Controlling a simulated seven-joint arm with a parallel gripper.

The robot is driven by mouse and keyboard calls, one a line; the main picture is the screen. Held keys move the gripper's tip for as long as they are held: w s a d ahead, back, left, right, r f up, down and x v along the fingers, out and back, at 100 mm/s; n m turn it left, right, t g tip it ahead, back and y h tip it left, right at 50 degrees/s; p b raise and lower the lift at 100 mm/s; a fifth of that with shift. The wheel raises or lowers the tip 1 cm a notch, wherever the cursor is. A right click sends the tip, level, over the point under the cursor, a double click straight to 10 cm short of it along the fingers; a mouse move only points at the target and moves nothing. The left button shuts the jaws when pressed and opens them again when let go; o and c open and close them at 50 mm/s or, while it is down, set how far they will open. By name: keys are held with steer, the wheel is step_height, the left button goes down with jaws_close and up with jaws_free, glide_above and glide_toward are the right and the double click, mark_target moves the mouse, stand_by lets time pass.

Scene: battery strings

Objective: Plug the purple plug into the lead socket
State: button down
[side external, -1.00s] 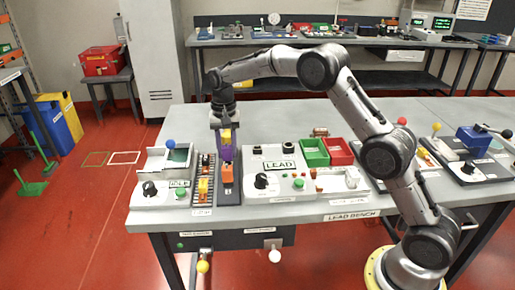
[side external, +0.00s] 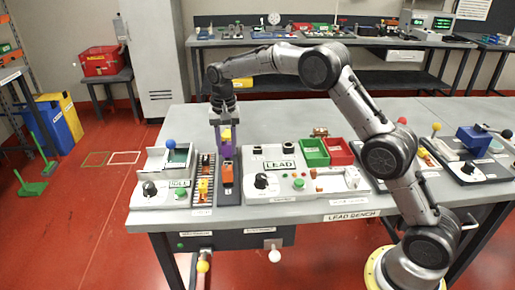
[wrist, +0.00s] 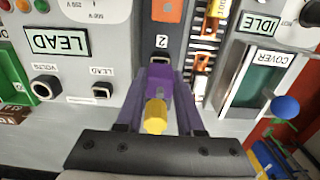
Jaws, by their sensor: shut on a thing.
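The purple plug (wrist: 160,82) with its yellow end (wrist: 155,117) sits between the fingers of my gripper (wrist: 165,95), which is shut on it. In the side external view the plug (side external: 226,149) hangs upright above the dark strip, left of the LEAD panel. The lead socket (wrist: 102,90) is a small dark rectangular opening labelled LEAD, left of my gripper in the wrist view and apart from the plug. It also shows in the side external view (side external: 258,149). The plug's far tip is hard to make out.
A round VOLTS socket (wrist: 46,87) is beside the lead socket. The IDLE unit with a blue ball knob (wrist: 285,107) and green and red bins (side external: 314,153) flank the area.

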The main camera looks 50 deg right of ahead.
steer(key=shift+r, duration=2.55)
steer(key=shift+d, duration=0.1)
steer(key=s+d+r, duration=0.2)
steer(key=s+d, duration=0.1)
steer(key=d, duration=0.7)
steer(key=shift+d, duration=0.25)
steer(key=shift+f, duration=2.8)
steer(key=shift+f, duration=1.45)
steer(key=shift+c, duration=2.2)
jaws_free()
